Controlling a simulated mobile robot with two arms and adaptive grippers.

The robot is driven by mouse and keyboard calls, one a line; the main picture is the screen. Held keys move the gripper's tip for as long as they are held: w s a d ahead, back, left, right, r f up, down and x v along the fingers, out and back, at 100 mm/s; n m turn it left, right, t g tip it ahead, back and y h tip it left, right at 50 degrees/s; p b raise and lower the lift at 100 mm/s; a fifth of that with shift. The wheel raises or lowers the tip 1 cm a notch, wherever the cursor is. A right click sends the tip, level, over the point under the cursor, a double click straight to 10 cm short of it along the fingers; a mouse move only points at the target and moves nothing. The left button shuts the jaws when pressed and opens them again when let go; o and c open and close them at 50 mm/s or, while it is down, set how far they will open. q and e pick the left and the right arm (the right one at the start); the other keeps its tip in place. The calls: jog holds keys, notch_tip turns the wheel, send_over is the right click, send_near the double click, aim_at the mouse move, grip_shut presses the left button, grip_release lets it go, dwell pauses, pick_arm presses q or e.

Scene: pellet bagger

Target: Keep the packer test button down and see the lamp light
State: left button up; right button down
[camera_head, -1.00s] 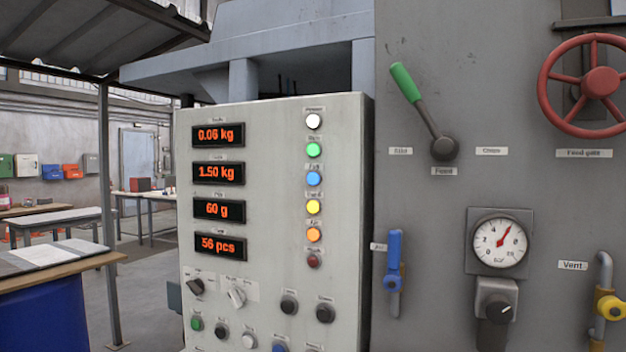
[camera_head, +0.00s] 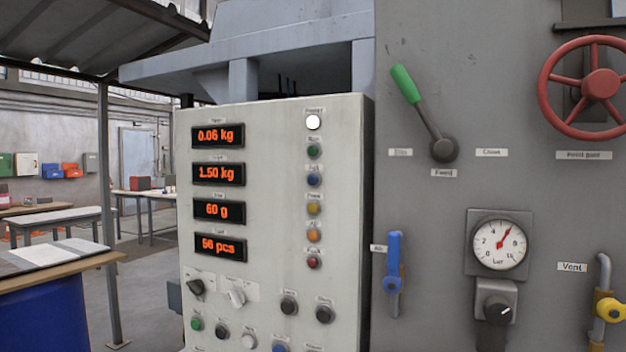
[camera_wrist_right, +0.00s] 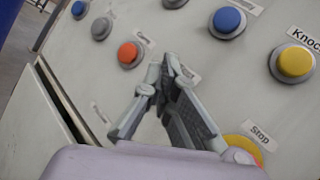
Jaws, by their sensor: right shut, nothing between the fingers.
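My right gripper (camera_wrist_right: 168,68) shows in the right wrist view, shut and empty, its tips close to the pale panel between an orange button (camera_wrist_right: 128,53) and a blue button (camera_wrist_right: 228,20). I cannot tell whether the tips touch anything; they may hide a button, and no test label is readable. In the head view a column of lamps runs down the control panel (camera_head: 270,200). The top white lamp (camera_head: 313,122) is lit. The green (camera_head: 313,151), blue (camera_head: 313,180), yellow (camera_head: 313,208), orange (camera_head: 313,235) and red (camera_head: 313,263) lamps look dark. My left gripper is not in view.
The wrist view also shows a yellow button (camera_wrist_right: 294,62) by a "Knock" label and another (camera_wrist_right: 245,148) by a "Stop" label. The head view shows a green-handled lever (camera_head: 421,115), a red handwheel (camera_head: 598,85), a gauge (camera_head: 500,243) and a blue valve handle (camera_head: 394,262).

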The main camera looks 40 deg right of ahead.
jog(key=a, duration=0.1)
jog(key=s+a+p, duration=0.1)
jog(key=a, duration=0.1)
jog(key=s+a, duration=0.1)
jog(key=shift+a, duration=0.4)
jog(key=shift+f, duration=0.1)
dwell(0.4)
